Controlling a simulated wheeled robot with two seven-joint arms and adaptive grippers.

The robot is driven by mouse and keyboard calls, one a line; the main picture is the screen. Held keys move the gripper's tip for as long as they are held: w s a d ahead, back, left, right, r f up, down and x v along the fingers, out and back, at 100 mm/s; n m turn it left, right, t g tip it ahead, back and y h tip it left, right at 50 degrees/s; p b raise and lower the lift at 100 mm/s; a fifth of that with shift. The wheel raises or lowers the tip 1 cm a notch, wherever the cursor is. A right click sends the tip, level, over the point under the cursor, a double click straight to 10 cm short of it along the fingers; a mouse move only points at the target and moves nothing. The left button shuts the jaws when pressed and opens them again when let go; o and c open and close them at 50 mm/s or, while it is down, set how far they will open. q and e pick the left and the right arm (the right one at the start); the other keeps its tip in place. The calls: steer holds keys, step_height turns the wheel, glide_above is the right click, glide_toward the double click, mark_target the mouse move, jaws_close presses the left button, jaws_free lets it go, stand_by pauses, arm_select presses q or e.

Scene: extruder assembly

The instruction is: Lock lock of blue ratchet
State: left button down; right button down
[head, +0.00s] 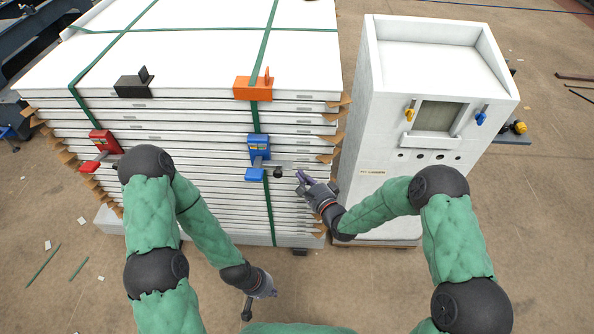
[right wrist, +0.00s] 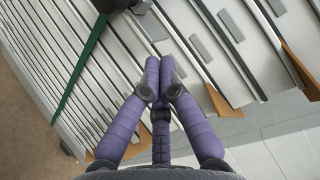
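The blue ratchet (head: 258,146) sits on the front face of the panel stack, on the right-hand green strap. A grey bar with a black knob (head: 278,173) sticks out to the right of its lower blue part. My right gripper (head: 301,177) is just right of that knob, apart from it in the head view. In the right wrist view its purple fingers (right wrist: 159,68) are together with nothing visible between them. A dark rounded part (right wrist: 115,4) is cut off at the top edge there. My left gripper (head: 268,290) hangs low, away from the stack; its fingers are too small to read.
A red ratchet (head: 103,142) is on the left strap; a black one (head: 133,86) and an orange one (head: 253,88) sit on the top edge. A white cabinet (head: 385,190) stands close right of the stack (head: 180,225). Brown corner pieces jut from the stack's edge.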

steer(key=v, duration=0.6)
steer(key=shift+a+p, duration=0.2)
steer(key=shift+p, duration=0.2)
steer(key=shift+f, duration=0.1)
steer(key=s+d+f+n+g+h, duration=0.3)
steer(key=s+d+f+g, duration=0.1)
steer(key=f, duration=0.5)
steer(key=s+d+f+n+g+h, duration=0.1)
steer(key=s+f+n+g, duration=0.3)
steer(key=s, duration=0.7)
steer(key=s+d+f+n+g+h, duration=0.1)
steer(key=s+d+f+n+g, duration=0.2)
steer(key=s, duration=0.8)
step_height(320, 180, down, 3)
steer(key=n+g, duration=0.2)
steer(key=shift+s+g, duration=0.3)
steer(key=shift+f, duration=0.15)
